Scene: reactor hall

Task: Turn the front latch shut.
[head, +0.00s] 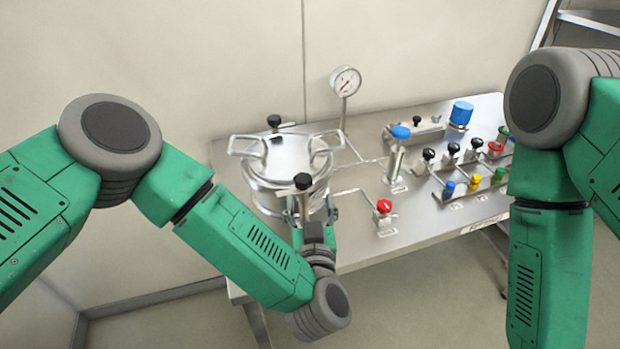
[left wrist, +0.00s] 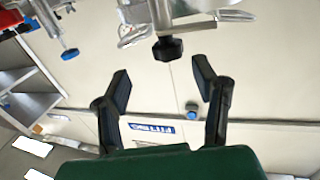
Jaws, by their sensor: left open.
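The front latch (head: 303,182) has a black knob on a metal stem at the near rim of the round steel vessel (head: 265,200). The knob stands upright in the head view. The latch's black knob also shows in the left wrist view (left wrist: 167,48), upper middle. My left gripper (head: 313,218) is just below and in front of the latch; its own wrist partly hides its fingers. In the left wrist view my left gripper (left wrist: 162,75) is open and empty, with the knob beyond and between the fingertips, apart from both. My right gripper is outside the frames.
The lid (head: 287,157) has looped handles and a second black-knobbed latch (head: 274,121) at the back. A gauge (head: 345,82) stands behind. A red-knobbed valve (head: 384,207) and several coloured valves stand to the right on the steel table (head: 440,226).

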